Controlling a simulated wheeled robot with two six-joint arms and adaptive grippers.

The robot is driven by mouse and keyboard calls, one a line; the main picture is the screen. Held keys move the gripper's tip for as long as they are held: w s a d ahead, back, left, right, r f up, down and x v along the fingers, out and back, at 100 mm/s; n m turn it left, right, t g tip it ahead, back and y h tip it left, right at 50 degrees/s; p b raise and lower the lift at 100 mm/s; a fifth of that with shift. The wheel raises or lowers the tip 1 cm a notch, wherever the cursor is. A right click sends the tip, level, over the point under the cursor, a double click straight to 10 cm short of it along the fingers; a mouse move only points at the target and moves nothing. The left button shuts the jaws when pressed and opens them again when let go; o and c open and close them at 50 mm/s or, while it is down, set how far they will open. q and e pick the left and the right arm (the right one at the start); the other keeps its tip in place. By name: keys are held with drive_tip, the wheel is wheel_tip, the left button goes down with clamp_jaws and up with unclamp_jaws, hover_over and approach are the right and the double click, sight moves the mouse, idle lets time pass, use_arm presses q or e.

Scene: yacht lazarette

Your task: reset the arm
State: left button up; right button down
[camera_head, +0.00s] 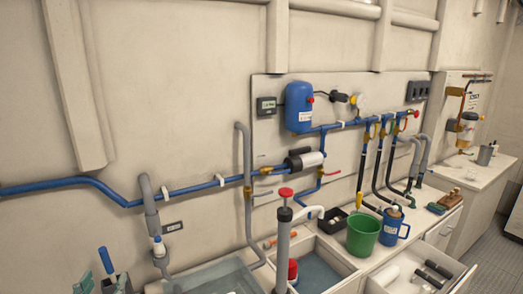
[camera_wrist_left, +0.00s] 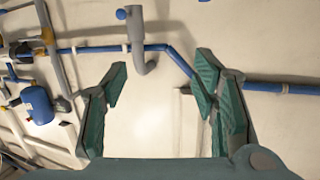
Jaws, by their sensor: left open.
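My left gripper (camera_head: 96,273) shows at the bottom left edge of the head view, with only its teal fingers and a bit of the grey wrist in the picture. In the left wrist view the left gripper (camera_wrist_left: 160,85) is open, its two teal fingers wide apart with nothing between them. Behind the fingers is the pale wall (camera_wrist_left: 155,125). My right gripper is in neither view.
Blue pipe (camera_head: 60,184) and grey hoses (camera_head: 245,185) run along the wall. A blue tank (camera_head: 299,107) hangs there. Below are water basins, a hand pump (camera_head: 284,240), a green bucket (camera_head: 363,235), a blue jug (camera_head: 391,228) and an open drawer (camera_head: 425,268).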

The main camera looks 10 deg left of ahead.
use_arm(q)
drive_tip(key=s+d+f+m+g+h+b, duration=0.1)
drive_tip(key=s+d+f+m+g+h, duration=0.1)
drive_tip(key=s+d+f+g, duration=0.75)
drive_tip(key=s+d+f+m+g+h, duration=0.25)
drive_tip(key=s+d+f, duration=0.45)
drive_tip(key=s+f, duration=0.7)
drive_tip(key=s+a+f+b, duration=0.15)
drive_tip(key=f+b, duration=0.25)
drive_tip(key=f, duration=0.7)
drive_tip(key=s+f+g+b, duration=0.1)
drive_tip(key=s+f+b, duration=0.15)
drive_tip(key=f, duration=0.75)
drive_tip(key=s+a+f+b, duration=0.1)
drive_tip(key=f+b, duration=0.3)
drive_tip(key=f, duration=0.7)
drive_tip(key=s+f+b, duration=0.5)
drive_tip(key=s+f, duration=0.6)
drive_tip(key=f, duration=0.3)
drive_tip(key=shift+s+n+g, duration=0.2)
drive_tip(key=shift+n+g, duration=0.15)
drive_tip(key=shift+g, duration=0.05)
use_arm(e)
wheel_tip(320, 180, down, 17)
